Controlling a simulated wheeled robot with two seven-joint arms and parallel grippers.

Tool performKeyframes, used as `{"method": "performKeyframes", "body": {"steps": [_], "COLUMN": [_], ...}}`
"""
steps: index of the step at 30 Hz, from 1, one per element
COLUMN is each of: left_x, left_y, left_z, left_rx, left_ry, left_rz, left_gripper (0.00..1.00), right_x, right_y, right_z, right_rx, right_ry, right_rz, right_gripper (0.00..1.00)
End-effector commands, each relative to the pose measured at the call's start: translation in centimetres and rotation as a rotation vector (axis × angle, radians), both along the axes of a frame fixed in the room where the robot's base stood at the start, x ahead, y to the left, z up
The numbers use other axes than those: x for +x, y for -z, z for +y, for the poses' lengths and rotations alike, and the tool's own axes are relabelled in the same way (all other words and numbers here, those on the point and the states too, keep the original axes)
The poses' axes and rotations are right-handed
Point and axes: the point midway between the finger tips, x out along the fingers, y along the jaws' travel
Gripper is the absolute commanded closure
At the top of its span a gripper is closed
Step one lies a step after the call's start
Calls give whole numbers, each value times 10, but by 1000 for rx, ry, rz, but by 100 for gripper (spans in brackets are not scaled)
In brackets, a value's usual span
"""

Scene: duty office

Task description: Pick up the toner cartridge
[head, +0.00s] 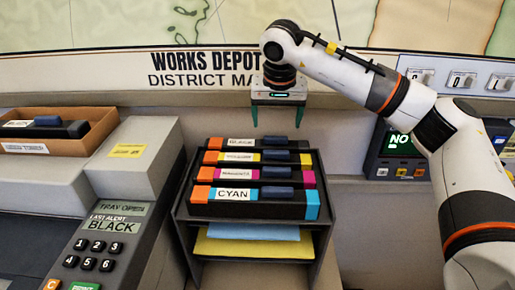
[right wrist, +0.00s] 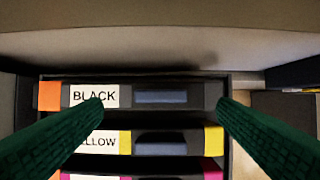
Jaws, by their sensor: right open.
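Several toner cartridges lie in a dark stepped rack. From back to front they are labelled black (head: 228,144), yellow (head: 218,157), magenta (head: 214,174) and cyan (head: 260,210). Each has a dark blue grip on top. My right gripper (head: 277,126) is open and empty, pointing down above the back of the rack. In the right wrist view its green fingers (right wrist: 160,103) spread either side of the black cartridge's grip (right wrist: 161,97), the left fingertip overlapping the label's edge. The yellow cartridge (right wrist: 192,141) shows just below. My left gripper is out of view.
The rack (head: 325,190) has coloured paper on lower shelves. A wall stands close behind the rack.

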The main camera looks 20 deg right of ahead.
Motion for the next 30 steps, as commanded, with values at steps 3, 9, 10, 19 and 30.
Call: {"method": "performKeyframes", "body": {"steps": [3,9,10,19,30], "left_x": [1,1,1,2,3], "left_y": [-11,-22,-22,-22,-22], "left_z": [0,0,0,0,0], "left_rx": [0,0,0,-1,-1], "left_ry": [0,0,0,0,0], "left_rz": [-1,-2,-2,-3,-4], "left_gripper": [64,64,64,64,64], "right_x": [2,8,9,10,10], "right_y": [13,41,43,48,48], "right_z": [-3,-5,-5,-6,-6], "right_rx": [-2,-1,-1,-1,0], "right_ry": [1,1,1,0,0], "right_rz": [4,4,3,0,0], "right_gripper": [18,18,18,21,82]}}
